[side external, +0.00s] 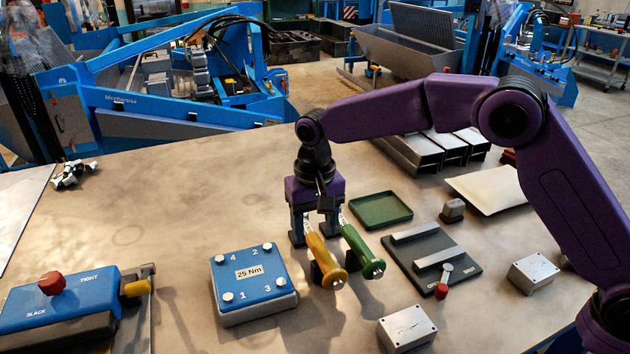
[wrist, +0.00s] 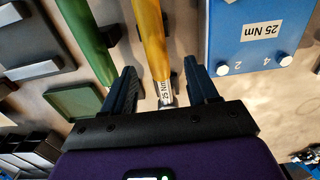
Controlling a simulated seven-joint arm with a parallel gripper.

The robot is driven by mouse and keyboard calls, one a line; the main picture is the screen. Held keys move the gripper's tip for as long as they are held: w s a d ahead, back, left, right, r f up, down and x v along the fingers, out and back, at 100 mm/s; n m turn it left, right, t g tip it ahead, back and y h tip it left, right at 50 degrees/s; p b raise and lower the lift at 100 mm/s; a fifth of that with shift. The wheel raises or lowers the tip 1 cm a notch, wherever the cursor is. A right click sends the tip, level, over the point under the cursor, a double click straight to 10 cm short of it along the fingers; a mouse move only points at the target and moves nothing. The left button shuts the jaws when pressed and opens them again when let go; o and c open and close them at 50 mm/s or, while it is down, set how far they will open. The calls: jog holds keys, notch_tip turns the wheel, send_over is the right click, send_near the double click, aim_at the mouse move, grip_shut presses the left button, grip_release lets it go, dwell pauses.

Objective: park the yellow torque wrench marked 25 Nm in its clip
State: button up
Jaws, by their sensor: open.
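The yellow torque wrench (side external: 323,255) lies at mid-table, its round handle end toward the camera. In the wrist view the yellow wrench (wrist: 152,38) carries a white 25 Nm label near its silver neck. My gripper (side external: 316,238) is open and low over the neck end. In the wrist view my gripper (wrist: 160,78) has one finger on each side of the wrench, with gaps visible. A green wrench (side external: 357,246) lies just right of the yellow one. Small dark supports show by the wrenches; I cannot tell which is the yellow wrench's clip.
A blue block (side external: 252,307) labelled 25 Nm with several numbered bolts stands left. A blue SLACK/TIGHT box (side external: 95,300) is far left. A green tray (side external: 382,211), a dark railed plate (side external: 460,280) and metal blocks (side external: 407,328) lie right. The back-left table is mostly clear.

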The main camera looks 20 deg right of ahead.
aim_at(318, 242)
notch_tip(318, 242, up, 11)
dwell(0.3)
jog(key=s+d+f+n, duration=0.3)
jog(key=s+d+n, duration=0.3)
jog(key=s+d, duration=0.8)
jog(key=s+d+f+n, duration=0.4)
jog(key=s+d+n, duration=0.2)
jog(key=s+d, duration=0.8)
jog(key=s, duration=0.6)
jog(key=shift+d+n, duration=0.2)
jog(key=shift+n, duration=0.1)
